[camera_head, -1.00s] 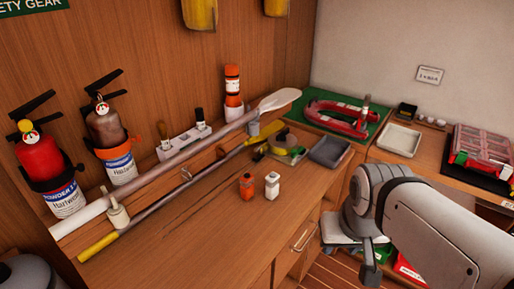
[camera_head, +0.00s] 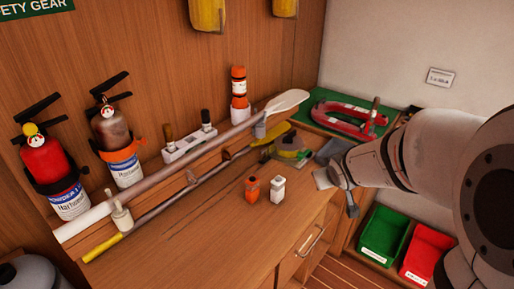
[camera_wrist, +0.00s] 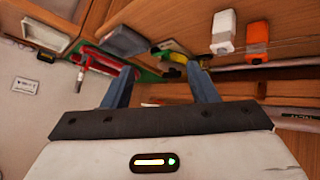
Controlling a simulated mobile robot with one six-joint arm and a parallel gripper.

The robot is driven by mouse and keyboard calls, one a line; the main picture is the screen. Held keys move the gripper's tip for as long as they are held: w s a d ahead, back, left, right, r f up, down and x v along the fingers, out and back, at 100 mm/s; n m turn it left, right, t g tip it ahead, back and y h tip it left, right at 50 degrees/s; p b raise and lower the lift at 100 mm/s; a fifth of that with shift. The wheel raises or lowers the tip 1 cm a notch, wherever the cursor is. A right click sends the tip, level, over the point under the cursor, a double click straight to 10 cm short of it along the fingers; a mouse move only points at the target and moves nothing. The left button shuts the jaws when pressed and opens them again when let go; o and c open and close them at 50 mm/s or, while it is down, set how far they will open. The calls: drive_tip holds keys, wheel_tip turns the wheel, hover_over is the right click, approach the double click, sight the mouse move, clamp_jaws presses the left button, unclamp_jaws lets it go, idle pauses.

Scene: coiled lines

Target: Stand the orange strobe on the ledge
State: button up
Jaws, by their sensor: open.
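The orange strobe (camera_head: 251,190) stands upright on the wooden counter, beside a similar white one (camera_head: 277,190). In the wrist view the orange strobe (camera_wrist: 257,40) is at the upper right, right of the white one (camera_wrist: 223,33). The ledge (camera_head: 158,190) is the raised wooden step along the back wall, behind the strobes. My gripper (camera_head: 334,178) is right of both strobes, near the counter's right edge, apart from them. In the wrist view its two blue fingers (camera_wrist: 162,86) are spread with nothing held between them.
A white-shafted paddle (camera_head: 286,101) and a yellow-ended pole (camera_head: 103,248) lie along the ledge. An orange-and-white canister (camera_head: 239,92), a white holder (camera_head: 190,146) and fire extinguishers (camera_head: 118,145) stand behind. A grey tray (camera_head: 333,150) is near my gripper. Bare counter lies before the strobes.

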drive_tip(key=w+a+f+n+t+y, duration=0.2)
drive_tip(key=w+a+f+n+y, duration=0.25)
drive_tip(key=w+a+f, duration=0.35)
drive_tip(key=n+g+y+p, duration=0.1)
drive_tip(key=n+g+y, duration=0.2)
drive_tip(key=y, duration=0.4)
approach(255, 181)
drive_tip(key=a+f, duration=0.1)
drive_tip(key=shift+m+t, duration=0.25)
drive_tip(key=shift+t, duration=0.05)
drive_tip(key=p+x, duration=0.2)
drive_tip(key=x, duration=0.6)
drive_tip(key=shift+w+r, duration=0.15)
drive_tip(key=shift+r, duration=0.05)
clamp_jaws()
drive_tip(key=shift+r, duration=0.1)
